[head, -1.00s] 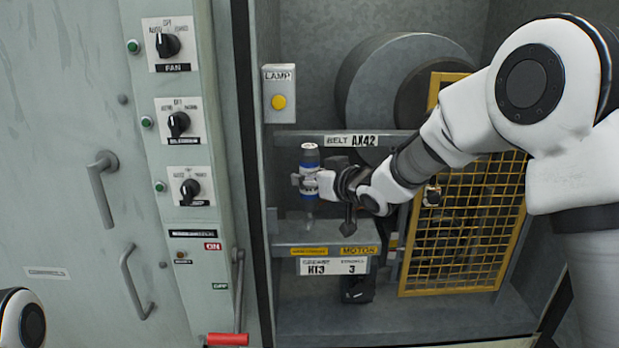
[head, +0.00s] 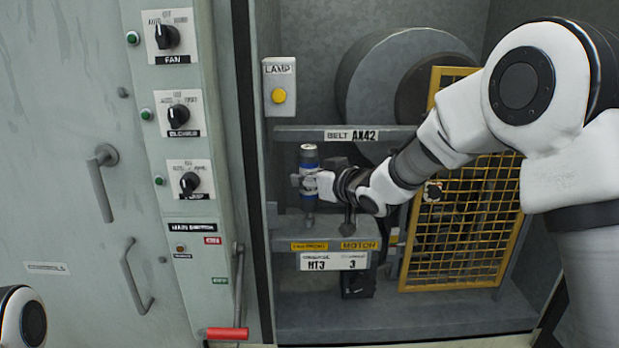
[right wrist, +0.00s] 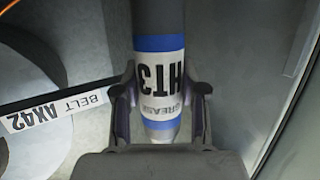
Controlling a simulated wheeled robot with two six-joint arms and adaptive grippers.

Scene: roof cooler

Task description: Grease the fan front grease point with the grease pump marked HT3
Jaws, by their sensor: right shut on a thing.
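The grease pump (head: 309,157) is a grey and blue cylinder, held upright with its nozzle down above the ledge with the fan front label (head: 309,246). In the right wrist view its white band (right wrist: 160,82) reads HT3 GREASE. My right gripper (head: 303,182) is shut on the pump, with a finger on each side of it in the right wrist view (right wrist: 160,105). The nozzle tip is close to the ledge; I cannot tell whether it touches a grease point there. My left gripper is out of view; only a piece of my left arm shows at lower left.
A plate (head: 333,262) marked HT3 and 3 hangs under the ledge beside the MOTOR label (head: 358,245). A yellow mesh guard (head: 465,225) stands right. The BELT AX42 rail (head: 300,136) runs behind the pump.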

